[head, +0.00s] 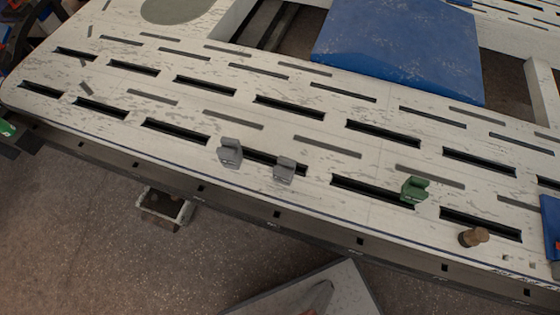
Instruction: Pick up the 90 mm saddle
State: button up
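Several small saddle-like blocks sit along the near side of the slotted bench top (180,110). A grey block (230,152) with an upright back stands left of a slot. A smaller-looking grey block (284,169) stands just right of it, at the same slot. A green block (415,189) of similar shape sits further right, beside another slot. Markings on them are too small to read, so I cannot tell which is the 90 mm saddle. My gripper is not in view.
A brown cylindrical peg (473,237) lies near the bench's front right. A blue pad (400,50) lies at the back. Another blue item (551,228) is at the right edge. A small open box (165,206) is below the front edge, over the speckled floor (90,240).

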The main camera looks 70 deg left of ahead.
aim_at(284, 173)
jog(key=u, duration=2.6)
jog(key=k, duration=1.25)
jog(key=u, duration=0.6)
jog(key=i, duration=1.3)
jog(key=z, duration=0.45)
